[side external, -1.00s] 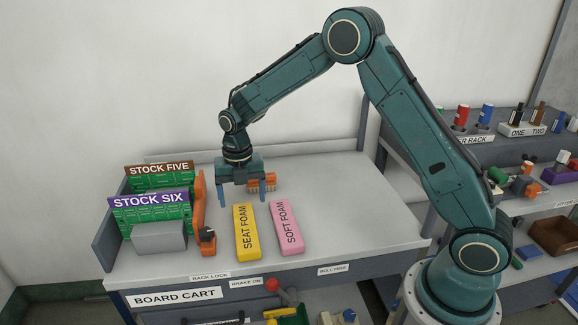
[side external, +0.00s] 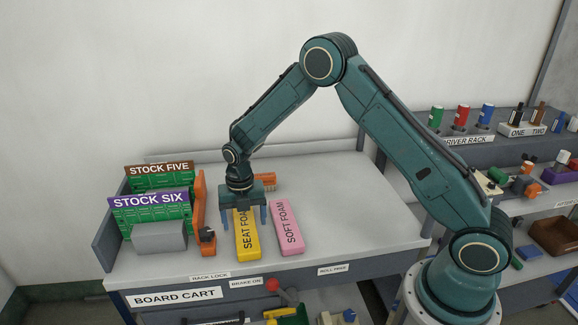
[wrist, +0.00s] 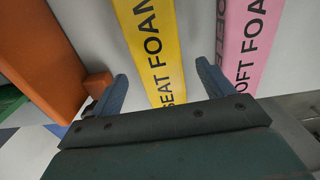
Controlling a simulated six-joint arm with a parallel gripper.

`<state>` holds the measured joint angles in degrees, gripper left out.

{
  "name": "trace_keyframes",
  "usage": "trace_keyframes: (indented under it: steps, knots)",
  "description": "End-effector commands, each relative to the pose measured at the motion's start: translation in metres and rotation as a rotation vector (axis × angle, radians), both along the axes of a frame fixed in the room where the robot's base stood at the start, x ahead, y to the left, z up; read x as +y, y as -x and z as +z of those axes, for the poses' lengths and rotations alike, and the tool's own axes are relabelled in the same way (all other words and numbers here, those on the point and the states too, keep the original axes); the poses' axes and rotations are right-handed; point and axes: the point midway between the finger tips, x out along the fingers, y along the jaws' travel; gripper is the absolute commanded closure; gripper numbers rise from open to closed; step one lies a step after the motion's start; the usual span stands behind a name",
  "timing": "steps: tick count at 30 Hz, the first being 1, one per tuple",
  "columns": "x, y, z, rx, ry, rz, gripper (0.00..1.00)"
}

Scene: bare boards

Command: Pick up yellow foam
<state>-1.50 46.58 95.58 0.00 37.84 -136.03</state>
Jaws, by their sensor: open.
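The yellow foam (side external: 248,243) is a long block lettered "SEAT FOAM", lying flat on the cart top. In the wrist view the yellow foam (wrist: 155,50) runs between the two fingers. My gripper (side external: 244,222) is open and empty, over the far part of the foam, with one finger to each side of it. Its body hides the foam's far end in the side view. In the wrist view my gripper (wrist: 162,82) shows a gap to the foam on both sides. I cannot tell exactly how high the fingertips are.
A pink foam (side external: 287,228) marked "SOFT FOAM" lies close to the right. An orange lever (side external: 200,215) and the green boards "STOCK SIX" (side external: 150,202) stand to the left. An orange brush-like piece (side external: 266,181) lies behind. The cart's right side (side external: 345,215) is clear.

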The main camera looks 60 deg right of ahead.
Motion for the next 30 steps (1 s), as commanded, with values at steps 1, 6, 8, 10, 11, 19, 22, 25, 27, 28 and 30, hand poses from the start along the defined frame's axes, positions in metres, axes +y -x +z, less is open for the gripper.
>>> trace_keyframes:
  steps: [1,6,8,10,11,19,22,25,27,28,30]
  knots:
    - [0.000,0.000,-0.007,0.003,0.000,0.000,0.20]
    - [0.000,0.000,-0.024,0.002,-0.001,0.000,0.20]
    - [0.000,0.000,-0.026,0.002,-0.001,0.000,0.20]
    - [0.000,0.000,-0.028,0.002,-0.001,-0.001,0.20]
    - [0.000,0.000,-0.029,0.002,-0.001,-0.001,0.20]
    - [0.000,0.000,-0.028,0.001,-0.001,-0.001,0.20]
    - [0.000,0.000,-0.028,0.001,-0.001,-0.001,0.20]
    - [0.000,0.000,-0.028,0.001,-0.001,-0.001,0.24]
    - [0.000,0.000,-0.028,0.001,-0.001,-0.001,0.38]
    - [0.000,0.000,-0.028,0.001,-0.001,-0.001,0.44]
    - [0.000,0.000,-0.028,0.001,-0.001,0.000,0.57]
